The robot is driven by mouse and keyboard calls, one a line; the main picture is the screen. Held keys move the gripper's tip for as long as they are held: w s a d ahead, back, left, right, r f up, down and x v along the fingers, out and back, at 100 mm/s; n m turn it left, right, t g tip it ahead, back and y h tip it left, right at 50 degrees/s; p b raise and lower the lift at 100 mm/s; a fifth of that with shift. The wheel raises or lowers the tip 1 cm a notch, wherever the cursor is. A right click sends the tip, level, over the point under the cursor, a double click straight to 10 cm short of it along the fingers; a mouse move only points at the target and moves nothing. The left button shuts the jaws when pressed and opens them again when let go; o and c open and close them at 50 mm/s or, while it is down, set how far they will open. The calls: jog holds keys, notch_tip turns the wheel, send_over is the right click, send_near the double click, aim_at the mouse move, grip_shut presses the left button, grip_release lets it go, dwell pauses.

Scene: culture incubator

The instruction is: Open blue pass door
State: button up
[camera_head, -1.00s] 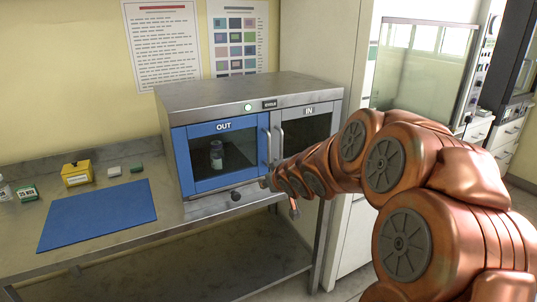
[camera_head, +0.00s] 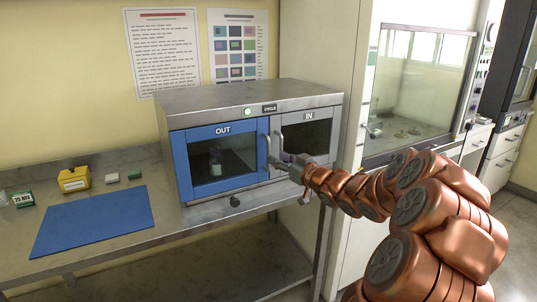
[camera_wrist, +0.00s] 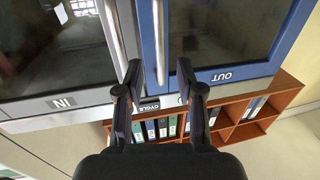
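The blue pass door (camera_head: 222,158), marked OUT, is a blue frame around a glass pane on the left front of a steel pass box (camera_head: 245,96). It looks shut, with a bottle (camera_head: 215,162) behind the glass. Its upright metal handle (camera_head: 265,148) is on its right edge. My gripper (camera_head: 287,165) is at the box front, just right of this handle. In the wrist view, my gripper (camera_wrist: 159,70) is open, and the blue door's handle (camera_wrist: 158,40) shows between the fingers. I cannot tell whether they touch it.
The grey IN door (camera_head: 309,137), with its own handle (camera_wrist: 115,35), is close beside my gripper. A blue mat (camera_head: 92,222) and a yellow box (camera_head: 74,180) are on the bench left of the pass box.

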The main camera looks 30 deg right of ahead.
aim_at(269, 168)
jog(key=shift+w+a+p, duration=0.15)
jog(key=shift+w, duration=1.25)
jog(key=shift+w+a+p, duration=0.15)
jog(key=shift+w, duration=1.25)
grip_shut()
